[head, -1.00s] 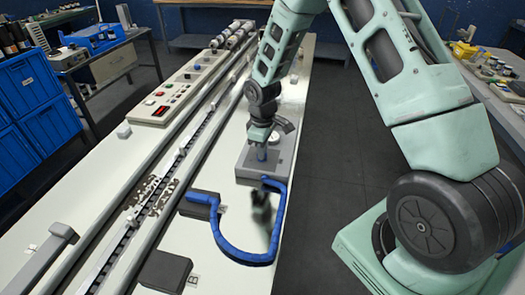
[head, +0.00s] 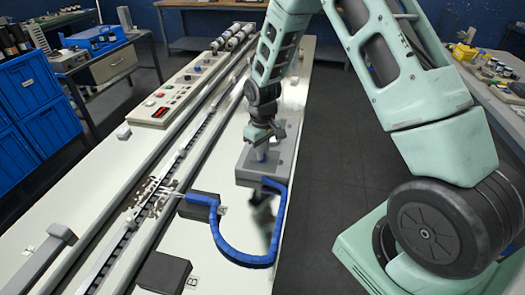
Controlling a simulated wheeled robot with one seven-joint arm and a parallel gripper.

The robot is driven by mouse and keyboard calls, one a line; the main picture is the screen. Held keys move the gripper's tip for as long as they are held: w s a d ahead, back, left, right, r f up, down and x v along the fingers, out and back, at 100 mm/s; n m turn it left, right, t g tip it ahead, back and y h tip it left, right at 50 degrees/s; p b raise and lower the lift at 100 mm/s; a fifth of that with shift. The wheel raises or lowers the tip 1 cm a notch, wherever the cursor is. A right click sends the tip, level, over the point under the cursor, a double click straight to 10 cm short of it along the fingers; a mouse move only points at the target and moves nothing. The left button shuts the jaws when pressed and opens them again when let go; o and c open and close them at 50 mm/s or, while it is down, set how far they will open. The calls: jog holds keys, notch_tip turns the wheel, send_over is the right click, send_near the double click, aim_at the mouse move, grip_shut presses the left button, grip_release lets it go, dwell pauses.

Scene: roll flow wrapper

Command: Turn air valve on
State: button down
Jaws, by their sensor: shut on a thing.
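The air valve is a grey box (head: 245,172) on the white machine top, with a blue piece (head: 261,152) on its upper face. A blue hose (head: 222,243) runs from the box in a loop to a dark block at the left. My gripper (head: 258,146) points down over the box and is shut at the blue piece, which is mostly hidden by the fingers. The round gauge that stood on the box is hidden behind my arm.
A control panel (head: 163,104) with buttons and a red display lies to the left. A chain conveyor (head: 175,165) with rails runs along the machine. Dark blocks (head: 163,272) sit near the front.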

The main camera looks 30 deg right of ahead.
jog(key=shift+r, duration=0.1)
jog(key=c, duration=1.5)
grip_release()
jog(key=shift+o, duration=0.2)
notch_tip(320, 180, up, 17)
jog(key=b, duration=0.1)
jog(key=shift+r+b, duration=0.15)
jog(key=shift+b, duration=0.25)
